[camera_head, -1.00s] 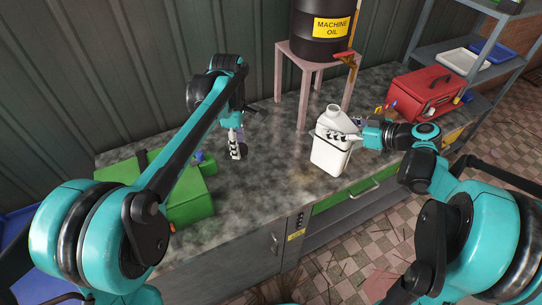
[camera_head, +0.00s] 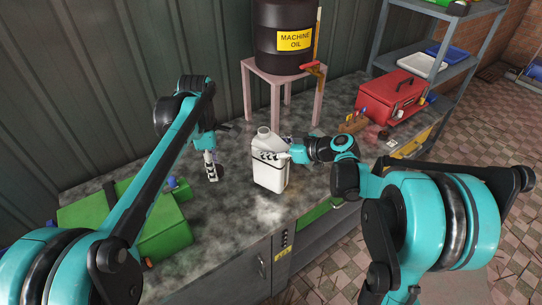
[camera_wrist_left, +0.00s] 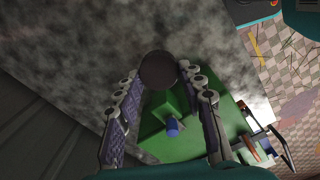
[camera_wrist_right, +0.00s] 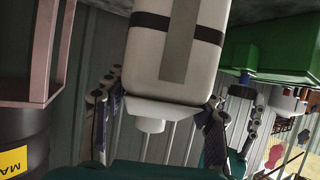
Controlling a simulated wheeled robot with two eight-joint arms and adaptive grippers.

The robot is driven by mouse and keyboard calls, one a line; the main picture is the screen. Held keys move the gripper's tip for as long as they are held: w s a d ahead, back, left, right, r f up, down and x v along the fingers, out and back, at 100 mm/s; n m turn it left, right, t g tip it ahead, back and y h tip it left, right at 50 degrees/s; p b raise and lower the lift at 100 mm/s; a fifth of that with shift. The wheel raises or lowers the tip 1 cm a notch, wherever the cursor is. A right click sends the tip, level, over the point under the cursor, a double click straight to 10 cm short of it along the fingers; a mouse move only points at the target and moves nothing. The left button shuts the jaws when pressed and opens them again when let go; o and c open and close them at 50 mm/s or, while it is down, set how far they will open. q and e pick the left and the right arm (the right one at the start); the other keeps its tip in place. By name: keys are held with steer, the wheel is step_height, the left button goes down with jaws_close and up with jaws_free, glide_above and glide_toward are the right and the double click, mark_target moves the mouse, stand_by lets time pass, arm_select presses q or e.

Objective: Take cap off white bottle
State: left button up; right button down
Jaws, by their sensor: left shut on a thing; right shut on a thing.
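The white bottle (camera_head: 268,176) stands upright over the worktop in the head view, its neck pale and uncapped. My right gripper (camera_head: 272,155) is shut on the bottle's upper part from the right. In the right wrist view the bottle (camera_wrist_right: 150,65) appears upside down between the two fingers (camera_wrist_right: 160,108), with its bare white neck showing. I cannot tell whether its base touches the worktop. My left gripper (camera_head: 212,170) is left of the bottle, shut on a dark round cap (camera_head: 219,173). The cap (camera_wrist_left: 158,70) also shows between its fingertips in the left wrist view.
A green box (camera_head: 150,225) lies on the worktop (camera_head: 225,215) at left. A pink stool (camera_head: 247,100) with a machine oil drum (camera_head: 285,40) stands behind the bottle. A red toolbox (camera_head: 392,95) is at right. The worktop between the grippers is clear.

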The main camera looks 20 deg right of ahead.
arm_select(q)
steer(key=shift+w+f+b, duration=0.1)
steer(key=shift+f+b, duration=0.35)
steer(key=shift+f, duration=0.25)
steer(key=shift+r, duration=0.1)
arm_select(e)
step_height(320, 180, down, 3)
steer(key=shift+r, duration=0.1)
steer(key=c, duration=0.5)
jaws_free()
steer(key=shift+c, duration=0.2)
